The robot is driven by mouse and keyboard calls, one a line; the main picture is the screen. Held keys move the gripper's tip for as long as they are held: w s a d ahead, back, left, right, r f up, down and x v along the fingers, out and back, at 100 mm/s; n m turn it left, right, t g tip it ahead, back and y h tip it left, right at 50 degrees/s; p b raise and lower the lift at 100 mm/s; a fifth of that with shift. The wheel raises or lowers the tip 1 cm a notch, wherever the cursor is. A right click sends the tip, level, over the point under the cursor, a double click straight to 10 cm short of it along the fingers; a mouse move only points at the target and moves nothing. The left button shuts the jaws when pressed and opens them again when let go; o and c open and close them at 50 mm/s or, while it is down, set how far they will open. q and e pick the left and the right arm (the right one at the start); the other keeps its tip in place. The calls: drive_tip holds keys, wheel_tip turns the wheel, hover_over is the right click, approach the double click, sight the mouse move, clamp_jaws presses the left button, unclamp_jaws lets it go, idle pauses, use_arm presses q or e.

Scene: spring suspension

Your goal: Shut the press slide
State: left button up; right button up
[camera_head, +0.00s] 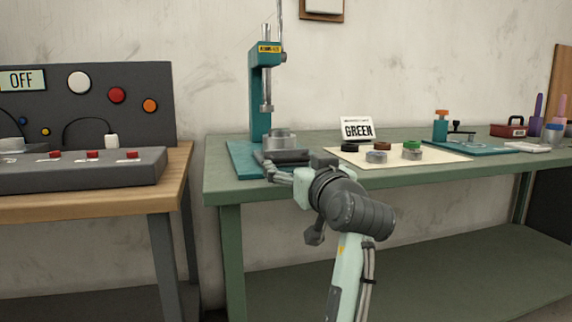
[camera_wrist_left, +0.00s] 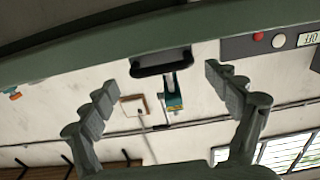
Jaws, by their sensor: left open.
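The teal press (camera_head: 258,95) stands at the left end of the green table, with a vertical metal ram above a round metal piece (camera_head: 279,138). A dark bar-shaped handle (camera_head: 289,156), seemingly the slide's, is at the front of its base. It also shows as a dark handle (camera_wrist_left: 160,62) at the table edge in the left wrist view. My left gripper (camera_head: 292,169) is at the table's front edge by this handle. In the wrist view its fingers (camera_wrist_left: 160,88) are spread apart, with the handle showing between them. Contact cannot be told. My right gripper is out of view.
A cream mat (camera_head: 447,155) with several small round parts and a "GREEN" sign (camera_head: 357,128) lie right of the press. A wooden bench (camera_head: 180,165) with a control panel reading OFF (camera_head: 22,80) stands left, beyond a narrow gap. The space before the table is free apart from my arm.

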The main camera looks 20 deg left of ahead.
sight(294, 161)
use_arm(q)
drive_tip(key=shift+x, duration=2.15)
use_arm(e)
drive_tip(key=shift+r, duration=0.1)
use_arm(q)
drive_tip(key=shift+c, duration=0.6)
drive_tip(key=c, duration=1.3)
drive_tip(key=shift+w+a+r, duration=0.1)
drive_tip(key=shift+w+a, duration=0.05)
drive_tip(key=shift+w, duration=0.1)
drive_tip(key=p+x, duration=0.1)
drive_tip(key=x, duration=0.3)
drive_tip(key=shift+w+a, duration=0.1)
drive_tip(key=shift+w, duration=0.05)
drive_tip(key=o, duration=1.4)
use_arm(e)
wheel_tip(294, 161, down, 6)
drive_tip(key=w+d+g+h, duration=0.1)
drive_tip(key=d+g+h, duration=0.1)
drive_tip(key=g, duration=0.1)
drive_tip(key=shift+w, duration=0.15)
use_arm(q)
drive_tip(key=v, duration=1.2)
